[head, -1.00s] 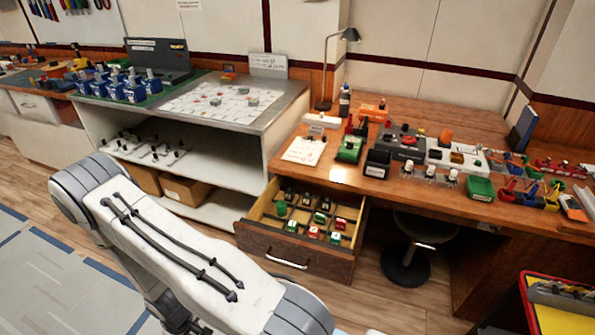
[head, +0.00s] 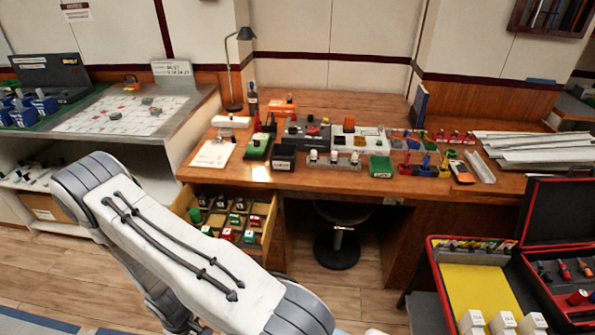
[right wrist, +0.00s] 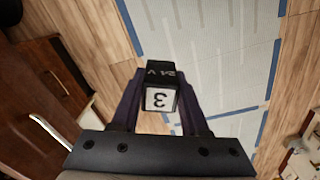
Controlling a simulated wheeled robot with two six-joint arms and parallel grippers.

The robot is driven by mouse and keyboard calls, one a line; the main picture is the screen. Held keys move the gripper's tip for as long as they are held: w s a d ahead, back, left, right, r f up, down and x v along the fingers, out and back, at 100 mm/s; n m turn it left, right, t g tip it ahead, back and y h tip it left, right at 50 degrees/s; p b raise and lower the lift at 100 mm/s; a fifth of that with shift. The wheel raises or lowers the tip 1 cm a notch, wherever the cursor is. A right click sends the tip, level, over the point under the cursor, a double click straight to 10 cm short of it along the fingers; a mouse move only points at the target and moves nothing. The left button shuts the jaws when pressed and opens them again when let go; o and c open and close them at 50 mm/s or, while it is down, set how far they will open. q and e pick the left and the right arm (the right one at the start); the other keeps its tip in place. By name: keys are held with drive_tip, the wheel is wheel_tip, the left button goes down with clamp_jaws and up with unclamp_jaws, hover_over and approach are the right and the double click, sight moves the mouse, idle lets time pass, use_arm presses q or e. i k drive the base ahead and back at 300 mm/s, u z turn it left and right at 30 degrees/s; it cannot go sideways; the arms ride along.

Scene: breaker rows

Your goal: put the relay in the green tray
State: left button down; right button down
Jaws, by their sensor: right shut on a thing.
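The relay (right wrist: 160,98) is a small black block marked "24 V" with a white face marked "3". In the right wrist view my right gripper (right wrist: 159,80) is shut on it, holding it above the floor. In the head view a small green tray (head: 380,167) stands near the front edge of the wooden bench, right of the middle. The relay and my right gripper do not show in the head view. My left gripper is out of view.
An open drawer (head: 262,243) with several small blocks in compartments juts out below the wooden bench (head: 330,189). A dark stool (head: 337,250) stands under it. A red-rimmed case and yellow-lined tray (head: 460,290) are at lower right. Several devices crowd the bench top.

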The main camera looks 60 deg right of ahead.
sight(381, 169)
drive_tip(key=z, duration=1.65)
